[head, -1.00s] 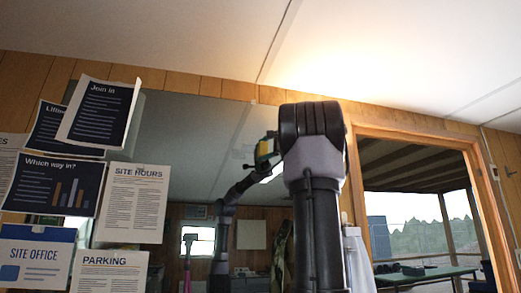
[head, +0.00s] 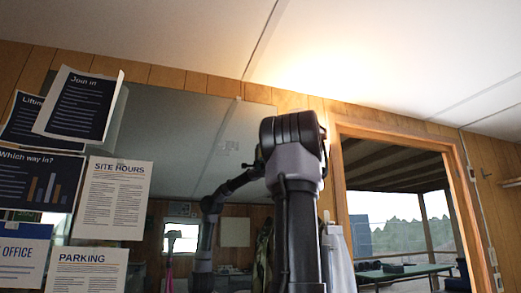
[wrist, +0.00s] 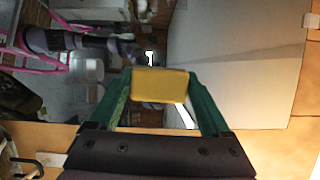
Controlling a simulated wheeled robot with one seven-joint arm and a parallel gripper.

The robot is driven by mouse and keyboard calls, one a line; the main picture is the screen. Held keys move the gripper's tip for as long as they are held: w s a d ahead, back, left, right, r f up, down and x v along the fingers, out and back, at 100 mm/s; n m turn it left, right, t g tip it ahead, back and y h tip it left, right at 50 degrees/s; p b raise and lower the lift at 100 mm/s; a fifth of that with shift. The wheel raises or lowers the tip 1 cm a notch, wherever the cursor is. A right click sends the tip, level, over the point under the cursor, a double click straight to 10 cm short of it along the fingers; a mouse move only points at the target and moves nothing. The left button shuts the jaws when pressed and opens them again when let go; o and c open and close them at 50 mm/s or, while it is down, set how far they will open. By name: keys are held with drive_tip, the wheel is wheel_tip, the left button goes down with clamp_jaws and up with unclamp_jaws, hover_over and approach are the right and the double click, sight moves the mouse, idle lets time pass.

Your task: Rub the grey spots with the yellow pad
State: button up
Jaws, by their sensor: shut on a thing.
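The yellow pad (wrist: 160,86) is between the green fingers of my gripper (wrist: 160,95) in the wrist view, and the gripper is shut on it. In the head view my own arm hides the gripper and the pad. A large mirror (head: 190,125) on the wood-panelled wall reflects my arm and the room. Faint grey spots (head: 230,147) show on the mirror, left of the top of my arm. In the wrist view I cannot make out the spots, and I cannot tell whether the pad touches the glass.
Paper notices, among them a Site Hours sheet (head: 115,200), overlap the mirror's left side. A wooden-framed opening (head: 335,165) stands right of the mirror, with a green table (head: 400,273) beyond it. The mirror's upper middle is uncovered.

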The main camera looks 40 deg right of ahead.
drive_tip(key=shift+s+d, duration=0.15)
drive_tip(key=shift+d, duration=0.1)
drive_tip(key=shift+w+a, duration=0.25)
drive_tip(key=shift+a, duration=0.4)
drive_tip(key=shift+w+a, duration=0.3)
drive_tip(key=shift+a, duration=0.35)
drive_tip(key=shift+w+a, duration=0.25)
drive_tip(key=shift+a, duration=0.4)
drive_tip(key=shift+w+a, duration=0.45)
drive_tip(key=shift+a, duration=1.4)
drive_tip(key=shift+w+a, duration=0.5)
drive_tip(key=shift+a, duration=1.4)
drive_tip(key=shift+w+a, duration=0.45)
drive_tip(key=shift+a, duration=1.4)
drive_tip(key=shift+w+a, duration=0.3)
drive_tip(key=shift+a, duration=0.6)
drive_tip(key=shift+w+a, duration=0.3)
drive_tip(key=shift+a, duration=0.55)
drive_tip(key=s+a, duration=0.1)
drive_tip(key=s, duration=0.4)
drive_tip(key=shift+s+a, duration=0.3)
drive_tip(key=shift+s, duration=0.1)
drive_tip(key=shift+r, duration=0.1)
